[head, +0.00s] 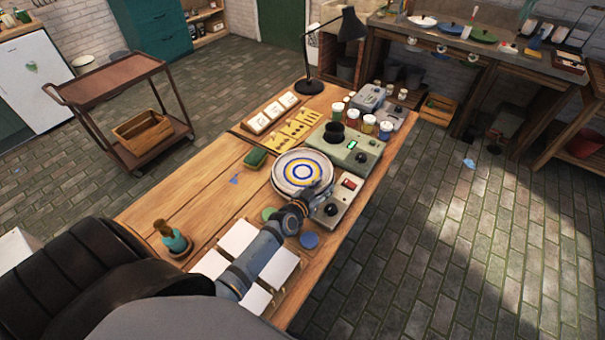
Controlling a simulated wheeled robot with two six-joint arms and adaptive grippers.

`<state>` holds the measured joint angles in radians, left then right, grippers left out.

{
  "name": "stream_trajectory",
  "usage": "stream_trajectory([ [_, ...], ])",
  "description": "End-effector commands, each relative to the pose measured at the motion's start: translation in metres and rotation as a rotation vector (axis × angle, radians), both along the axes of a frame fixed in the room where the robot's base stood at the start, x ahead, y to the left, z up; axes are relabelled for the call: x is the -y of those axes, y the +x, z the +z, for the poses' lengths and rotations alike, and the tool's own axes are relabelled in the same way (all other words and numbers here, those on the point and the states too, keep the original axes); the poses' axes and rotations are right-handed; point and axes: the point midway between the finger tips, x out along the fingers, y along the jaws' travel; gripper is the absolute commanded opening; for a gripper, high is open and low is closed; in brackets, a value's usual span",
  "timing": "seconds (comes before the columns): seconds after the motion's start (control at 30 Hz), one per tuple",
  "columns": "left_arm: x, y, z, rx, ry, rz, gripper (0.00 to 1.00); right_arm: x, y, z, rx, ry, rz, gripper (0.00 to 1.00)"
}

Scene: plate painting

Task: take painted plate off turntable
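The painted plate (291,177), white with blue and yellow rings, lies flat at the turntable's place on the wooden workbench. It hides most of the turntable under it.
A green sponge (256,158) and a brush pot (175,242) are left of the plate. Jars (369,124), a lamp (309,86) and a grey device (346,146) stand behind. The bench's left middle is mostly clear.

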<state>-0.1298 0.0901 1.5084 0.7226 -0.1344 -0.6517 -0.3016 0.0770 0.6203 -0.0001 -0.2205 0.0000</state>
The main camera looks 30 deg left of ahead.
Motion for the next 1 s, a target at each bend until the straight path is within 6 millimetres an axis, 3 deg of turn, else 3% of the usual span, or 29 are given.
stream_trajectory([
  [0.1, 0.0013, 0.0114, -0.0042, 0.0, -0.001, 0.0, 0.37, 0.0029, -0.002, -0.0035, -0.004, -0.003, 0.001, 0.33],
  [0.33, 0.0013, 0.0124, -0.004, -0.001, 0.0, 0.0, 0.36, 0.0054, 0.0, -0.0025, -0.001, -0.006, 0.002, 0.33],
  [0.6, 0.0011, 0.0122, -0.004, -0.001, 0.0, 0.0, 0.0, 0.0051, 0.0004, -0.0025, 0.0, -0.006, 0.002, 0.33],
  [1.0, 0.0011, 0.0116, -0.0048, -0.002, 0.001, 0.0, 0.0, 0.0001, 0.0014, -0.0029, 0.002, 0.0, 0.0, 0.33],
])
